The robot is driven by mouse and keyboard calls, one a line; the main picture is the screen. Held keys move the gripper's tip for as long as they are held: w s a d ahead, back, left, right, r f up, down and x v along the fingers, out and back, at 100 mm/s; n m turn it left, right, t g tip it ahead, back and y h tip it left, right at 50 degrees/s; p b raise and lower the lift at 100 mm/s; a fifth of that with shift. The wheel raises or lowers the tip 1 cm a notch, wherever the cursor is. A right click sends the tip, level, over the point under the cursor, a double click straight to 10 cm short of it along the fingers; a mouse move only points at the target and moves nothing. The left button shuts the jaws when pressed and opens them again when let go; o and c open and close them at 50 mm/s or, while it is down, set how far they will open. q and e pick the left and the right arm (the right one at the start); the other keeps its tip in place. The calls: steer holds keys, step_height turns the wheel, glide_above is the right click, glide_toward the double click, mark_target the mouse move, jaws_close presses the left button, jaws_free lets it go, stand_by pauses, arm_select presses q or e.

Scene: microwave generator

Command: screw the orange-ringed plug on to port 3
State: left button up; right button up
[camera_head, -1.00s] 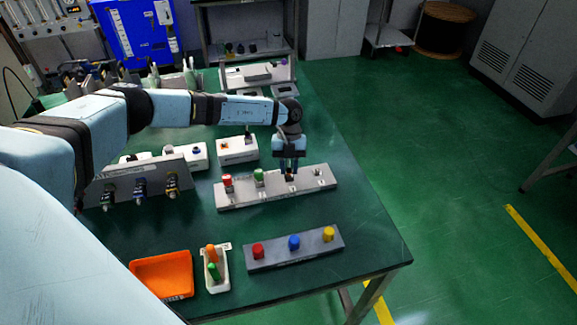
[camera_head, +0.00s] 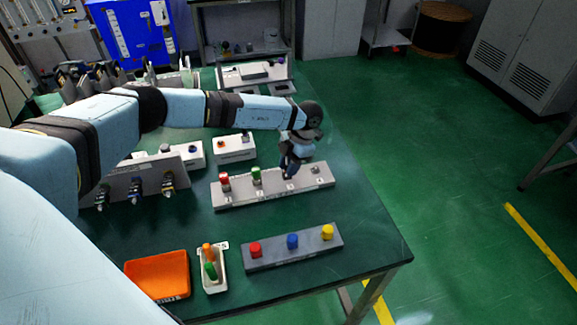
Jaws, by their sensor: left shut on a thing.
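The light grey port block (camera_head: 240,197) lies across the middle of the table. A red plug (camera_head: 225,181) stands at its left end and a green plug (camera_head: 256,176) beside it. My left gripper (camera_head: 289,174) points down at the third place from the left. It is shut on a small plug there, mostly hidden by the fingers, so its ring colour and how it sits in the port cannot be told. The fourth port (camera_head: 316,169) at the right end has no coloured plug. My right gripper is out of view.
A dark grey block (camera_head: 270,260) with red, blue and yellow caps stands in front. An orange tray (camera_head: 158,282) and a white tray (camera_head: 222,284) with orange and green pieces are front left. A grey panel (camera_head: 120,178) with connectors stands left. White boxes are behind.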

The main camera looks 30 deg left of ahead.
arm_select(q)
steer(key=m+t+y, duration=0.1)
steer(key=m, duration=0.2)
steer(key=shift+d+m+b, duration=0.1)
steer(key=shift+m+b, duration=0.2)
steer(key=shift+m, duration=0.1)
steer(key=m+y, duration=0.1)
steer(key=m, duration=0.2)
steer(key=shift+s+m+t, duration=0.15)
steer(key=shift+m+t, duration=0.15)
steer(key=shift+t, duration=0.1)
steer(key=m, duration=0.2)
steer(key=m+t+y+b, duration=0.1)
steer(key=m, duration=0.1)
steer(key=shift+s+d+t, duration=0.1)
steer(key=shift+s+t, duration=0.05)
steer(key=shift+t, duration=0.15)
steer(key=shift+m+t, duration=0.5)
steer(key=shift+m, duration=0.9)
steer(key=o, duration=0.9)
steer(key=shift+s, duration=0.1)
steer(key=shift+o, duration=0.2)
